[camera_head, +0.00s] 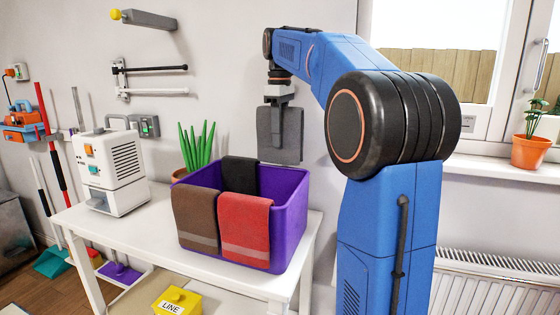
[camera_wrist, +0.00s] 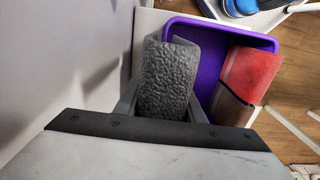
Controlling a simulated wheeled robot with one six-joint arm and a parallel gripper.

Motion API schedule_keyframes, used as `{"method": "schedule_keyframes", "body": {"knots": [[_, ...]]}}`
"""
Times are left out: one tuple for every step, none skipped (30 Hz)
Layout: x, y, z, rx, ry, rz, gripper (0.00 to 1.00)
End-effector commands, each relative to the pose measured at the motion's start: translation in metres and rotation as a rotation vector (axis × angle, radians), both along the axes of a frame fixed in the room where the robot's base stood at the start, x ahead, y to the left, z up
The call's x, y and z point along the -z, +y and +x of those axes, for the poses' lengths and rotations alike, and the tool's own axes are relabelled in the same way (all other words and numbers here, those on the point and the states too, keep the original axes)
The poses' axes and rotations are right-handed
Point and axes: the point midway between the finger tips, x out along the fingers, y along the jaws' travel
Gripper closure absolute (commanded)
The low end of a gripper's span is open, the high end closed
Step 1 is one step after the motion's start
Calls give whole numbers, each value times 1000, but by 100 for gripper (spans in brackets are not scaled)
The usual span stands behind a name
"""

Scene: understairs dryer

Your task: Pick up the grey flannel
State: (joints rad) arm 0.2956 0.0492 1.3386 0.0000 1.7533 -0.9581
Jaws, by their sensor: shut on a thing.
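The grey flannel (camera_head: 287,136) hangs from my gripper (camera_head: 279,103), which is shut on it. It hangs above the back right of the purple bin (camera_head: 290,215) in the head view and looks clear of it. In the wrist view the grey flannel (camera_wrist: 168,78) is bunched between the two fingers of my gripper (camera_wrist: 160,108) and covers part of the purple bin (camera_wrist: 205,32). A brown towel (camera_head: 208,222), a red towel (camera_head: 246,225) and a black towel (camera_head: 240,174) hang over the bin's rim.
The bin stands on a white table (camera_head: 150,235) beside a white appliance (camera_head: 110,165). A green plant (camera_head: 196,145) stands behind the bin. Wall rails (camera_head: 150,68) are at upper left. A yellow box (camera_head: 177,301) sits below. A window sill with a potted plant (camera_head: 530,150) is at right.

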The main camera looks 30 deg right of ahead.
Motion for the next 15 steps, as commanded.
{"method": "schedule_keyframes", "body": {"knots": [[-15,-1,2,0,-3,-1,87],[-23,-1,2,0,-3,-1,87],[-34,-1,2,0,-3,-1,87],[-41,0,2,0,-3,0,87],[-48,0,2,0,-3,-1,87],[-57,0,1,0,-3,0,87],[-63,-1,2,0,-2,-1,87],[-68,-1,2,0,-1,0,87],[-75,0,1,0,-1,0,87],[-80,0,1,0,-2,-1,87],[-84,0,1,0,-2,-1,87],[-89,0,1,0,-2,-1,87],[-92,0,1,0,-2,-1,87],[-95,0,1,0,-3,-1,87],[-98,0,1,0,-3,0,87]]}}
